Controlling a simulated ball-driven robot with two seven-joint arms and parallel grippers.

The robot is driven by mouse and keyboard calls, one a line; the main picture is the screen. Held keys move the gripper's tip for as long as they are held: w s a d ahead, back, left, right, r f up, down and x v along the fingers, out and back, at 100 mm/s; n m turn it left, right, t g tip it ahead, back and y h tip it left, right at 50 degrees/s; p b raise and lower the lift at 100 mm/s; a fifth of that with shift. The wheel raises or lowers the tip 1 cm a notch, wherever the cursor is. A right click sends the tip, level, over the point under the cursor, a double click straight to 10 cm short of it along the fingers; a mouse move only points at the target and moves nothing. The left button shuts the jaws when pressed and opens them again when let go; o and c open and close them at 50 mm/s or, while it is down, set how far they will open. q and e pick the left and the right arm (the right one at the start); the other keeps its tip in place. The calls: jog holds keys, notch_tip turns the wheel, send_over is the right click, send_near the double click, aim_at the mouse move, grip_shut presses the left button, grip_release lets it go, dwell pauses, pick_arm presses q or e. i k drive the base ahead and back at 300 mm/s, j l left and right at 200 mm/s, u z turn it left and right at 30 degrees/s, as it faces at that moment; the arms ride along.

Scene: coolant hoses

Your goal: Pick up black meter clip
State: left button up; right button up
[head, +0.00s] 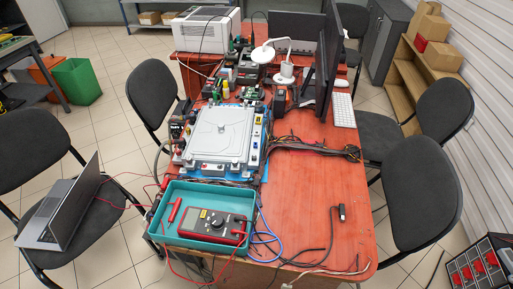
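A dark multimeter (214,225) lies in a teal tray (240,191) at the front left of the red table. A red probe or clip (174,210) lies in the tray to the left of the meter, and another red piece (165,184) is at the tray's back left corner. I cannot pick out the black meter clip for certain among the dark parts and cables near the tray. A small black cable end (340,212) lies on the table to the right; I cannot tell whether it is a clip. Neither of my grippers is in view.
A white-grey unit (219,135) on a blue mat stands behind the tray. A bundle of dark cables (310,147) crosses the table. Chairs stand on both sides, one holding a laptop (66,210). The table's right front is mostly bare, with loose cables near the edge.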

aim_at(341, 207)
jog(key=z, duration=0.9)
